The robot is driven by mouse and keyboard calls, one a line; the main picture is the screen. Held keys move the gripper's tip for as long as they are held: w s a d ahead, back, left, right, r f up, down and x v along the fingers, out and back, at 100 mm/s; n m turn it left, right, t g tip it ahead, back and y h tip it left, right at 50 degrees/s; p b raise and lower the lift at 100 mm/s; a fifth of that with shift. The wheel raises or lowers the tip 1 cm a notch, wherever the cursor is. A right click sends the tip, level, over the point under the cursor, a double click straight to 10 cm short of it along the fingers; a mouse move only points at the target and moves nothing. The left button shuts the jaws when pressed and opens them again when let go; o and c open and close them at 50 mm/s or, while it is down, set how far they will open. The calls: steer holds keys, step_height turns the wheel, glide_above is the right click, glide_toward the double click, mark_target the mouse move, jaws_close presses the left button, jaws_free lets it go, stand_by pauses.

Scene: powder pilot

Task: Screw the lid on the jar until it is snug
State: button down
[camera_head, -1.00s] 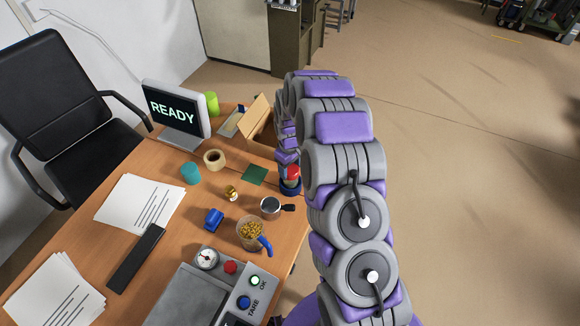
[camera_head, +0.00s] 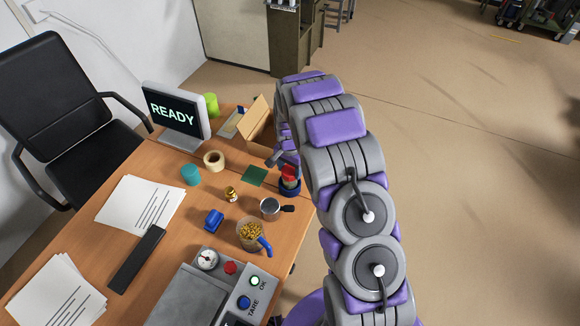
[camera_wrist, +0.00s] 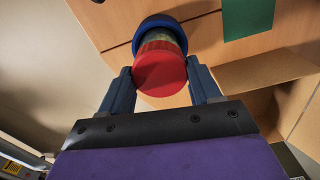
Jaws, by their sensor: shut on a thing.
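The jar (camera_wrist: 159,38) stands in a blue round holder (camera_wrist: 151,25) near the table's right edge. Its red lid (camera_wrist: 160,74) is on top and faces my wrist camera. In the head view the red lid (camera_head: 289,172) and blue holder (camera_head: 290,191) show beside my arm. My gripper (camera_wrist: 160,78) has one dark blue finger on each side of the lid and is shut on it. The lid sits over the jar's mouth; I cannot tell how tight the thread is. In the head view my arm hides most of the gripper.
A green square (camera_head: 254,174) and an open cardboard box (camera_head: 262,125) are close by. A metal cup (camera_head: 270,208), a blue-handled cup of yellow pieces (camera_head: 250,234) and a small gold-coloured item (camera_head: 231,194) stand nearer. A monitor (camera_head: 176,113) reads READY. Free floor lies right of the table.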

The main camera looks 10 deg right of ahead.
steer(key=shift+m, duration=0.5)
steer(key=shift+c, duration=0.8)
jaws_free()
steer(key=shift+a, duration=0.15)
